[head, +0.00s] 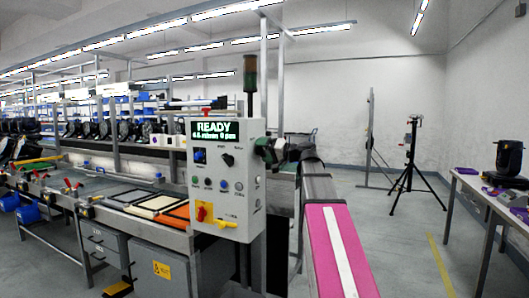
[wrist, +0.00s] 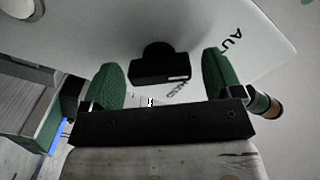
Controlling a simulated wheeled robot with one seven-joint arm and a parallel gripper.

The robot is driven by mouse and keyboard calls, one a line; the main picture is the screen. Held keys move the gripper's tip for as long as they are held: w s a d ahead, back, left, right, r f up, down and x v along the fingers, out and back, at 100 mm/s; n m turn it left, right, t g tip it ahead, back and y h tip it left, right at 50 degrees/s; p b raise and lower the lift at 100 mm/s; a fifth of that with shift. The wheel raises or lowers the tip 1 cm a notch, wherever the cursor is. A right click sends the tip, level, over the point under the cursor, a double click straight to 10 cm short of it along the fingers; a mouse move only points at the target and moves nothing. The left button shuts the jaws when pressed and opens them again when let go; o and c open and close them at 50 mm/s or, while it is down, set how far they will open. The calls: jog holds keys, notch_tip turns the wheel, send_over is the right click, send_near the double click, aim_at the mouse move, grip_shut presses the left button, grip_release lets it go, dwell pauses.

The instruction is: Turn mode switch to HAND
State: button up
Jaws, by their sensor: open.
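The mode switch is a black knob (wrist: 157,62) on the light grey panel. In the wrist view it stands between the two green fingers of my gripper (wrist: 160,76), with a visible gap on each side. A small white mark shows on the knob's lower right edge. A partly covered HAND label (wrist: 177,88) is below the knob, and a cut-off "AU" label (wrist: 232,42) is to its right. In the head view the control box (head: 244,133) shows the small dark switch (head: 228,160), and my gripper (head: 266,152) is open at the box's right edge.
The box has a green READY display (head: 215,130), several small buttons and a red-and-yellow rotary switch (head: 204,212) low down. A signal tower (head: 250,75) rises behind it. A conveyor bench (head: 120,215) lies left. Open floor and a tripod (head: 409,170) are to the right.

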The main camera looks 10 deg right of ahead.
jog(key=c, duration=0.9)
jog(key=shift+m, duration=0.3)
jog(key=m, duration=0.3)
jog(key=shift+m, duration=0.3)
jog(key=m, duration=0.3)
jog(key=shift+f+m, duration=0.1)
jog(key=shift+m, duration=0.2)
jog(key=m, duration=0.4)
jog(key=shift+f+m, duration=0.1)
jog(key=shift+m, duration=2)
